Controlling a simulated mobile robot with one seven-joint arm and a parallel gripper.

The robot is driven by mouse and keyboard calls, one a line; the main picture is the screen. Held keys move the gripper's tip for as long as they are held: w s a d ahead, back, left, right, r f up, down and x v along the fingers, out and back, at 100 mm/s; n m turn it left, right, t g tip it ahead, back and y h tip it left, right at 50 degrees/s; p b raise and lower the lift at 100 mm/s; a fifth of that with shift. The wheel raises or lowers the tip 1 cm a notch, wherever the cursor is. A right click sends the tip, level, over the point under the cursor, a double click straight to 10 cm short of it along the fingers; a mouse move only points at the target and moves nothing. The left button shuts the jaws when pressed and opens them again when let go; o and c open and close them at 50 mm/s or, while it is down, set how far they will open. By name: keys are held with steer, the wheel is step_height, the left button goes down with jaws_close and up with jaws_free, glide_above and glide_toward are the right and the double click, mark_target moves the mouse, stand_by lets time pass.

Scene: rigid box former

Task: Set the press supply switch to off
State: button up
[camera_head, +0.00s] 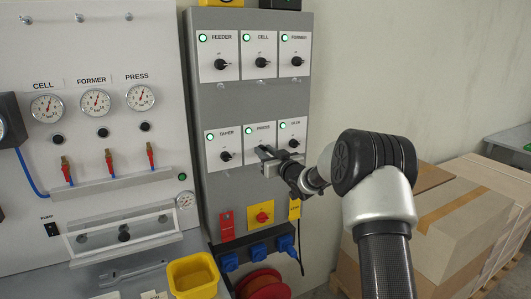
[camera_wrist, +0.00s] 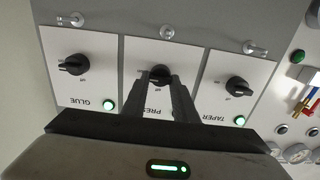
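The press supply switch is a black rotary knob on a white plate marked PRESS (camera_head: 262,131), in the lower row of the grey panel, between TAPER and GLUE. Its green lamp is lit in the head view. In the wrist view, which is upside down, the knob (camera_wrist: 158,73) shows between my fingertips. My gripper (camera_head: 266,158) is in front of the PRESS plate, and in the wrist view my gripper (camera_wrist: 160,82) has a finger on each side of the knob with a gap between them. Contact is unclear. My fingers hide the knob's pointer and part of the plate.
TAPER (camera_head: 226,147) and GLUE (camera_head: 293,135) switches sit close on either side, both with lit green lamps. FEEDER, CELL and FORMER switches are above. A red knob on a yellow plate (camera_head: 261,214) and blue sockets (camera_head: 258,250) are below. Cardboard boxes (camera_head: 460,220) stand right.

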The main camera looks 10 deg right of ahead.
steer(key=shift+f+b, duration=0.15)
steer(key=shift+b, duration=0.35)
steer(key=n+b, duration=0.4)
steer(key=b, duration=0.1)
steer(key=n+b, duration=0.4)
steer(key=b, duration=0.1)
steer(key=shift+a+f, duration=0.15)
steer(key=shift+f, duration=0.05)
steer(key=n+b, duration=0.5)
steer(key=shift+s+n, duration=0.1)
steer(key=shift+n, duration=0.3)
steer(key=shift+n+b, duration=1.45)
steer(key=shift+n, duration=0.55)
steer(key=o, duration=1)
steer(key=shift+r, duration=0.1)
